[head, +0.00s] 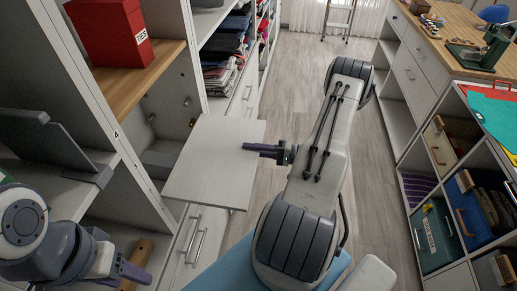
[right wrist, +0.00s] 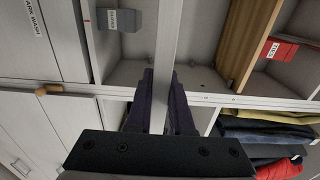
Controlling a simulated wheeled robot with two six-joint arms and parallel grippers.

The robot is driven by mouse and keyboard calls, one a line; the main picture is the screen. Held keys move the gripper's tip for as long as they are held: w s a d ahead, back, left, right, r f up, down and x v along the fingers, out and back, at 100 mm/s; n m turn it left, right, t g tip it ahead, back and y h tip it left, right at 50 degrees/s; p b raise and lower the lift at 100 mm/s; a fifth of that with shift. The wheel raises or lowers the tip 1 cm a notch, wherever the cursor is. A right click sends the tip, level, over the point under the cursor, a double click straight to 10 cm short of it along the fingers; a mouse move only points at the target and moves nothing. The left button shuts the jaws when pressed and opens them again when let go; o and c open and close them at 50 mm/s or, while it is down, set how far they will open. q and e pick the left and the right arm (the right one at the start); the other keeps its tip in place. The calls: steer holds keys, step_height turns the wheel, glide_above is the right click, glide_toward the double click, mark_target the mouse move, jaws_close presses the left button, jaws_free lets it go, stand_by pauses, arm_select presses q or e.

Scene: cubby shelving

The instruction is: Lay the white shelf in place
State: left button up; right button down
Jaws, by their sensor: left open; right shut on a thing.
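The white shelf (head: 212,165) is a flat pale board held out in front of the open cubby bay (head: 172,108). My right gripper (head: 250,148) is shut on its right edge. In the right wrist view the shelf (right wrist: 167,42) shows edge-on, between the purple fingers of my right gripper (right wrist: 161,105). Small pegs or holes show on the bay's inner wall. The shelf hides part of the bay's lower opening in the head view. My left gripper (head: 128,274) is open and empty at the lower left, apart from the shelf.
A red box (head: 112,32) stands on a wooden shelf (head: 140,70) above the bay. Folded clothes (head: 226,55) fill the neighbouring unit. White drawers (head: 200,232) lie below. The wooden floor (head: 300,75) is clear, with cubbies and a counter at right.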

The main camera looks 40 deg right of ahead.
mark_target(213, 143)
steer(key=shift+p+x, duration=0.4)
steer(key=shift+x, duration=8.75)
steer(key=shift+b+x, duration=0.4)
steer(key=shift+x, duration=2.4)
steer(key=shift+f+b, duration=0.45)
steer(key=c, duration=0.7)
jaws_free()
steer(key=shift+f, duration=0.15)
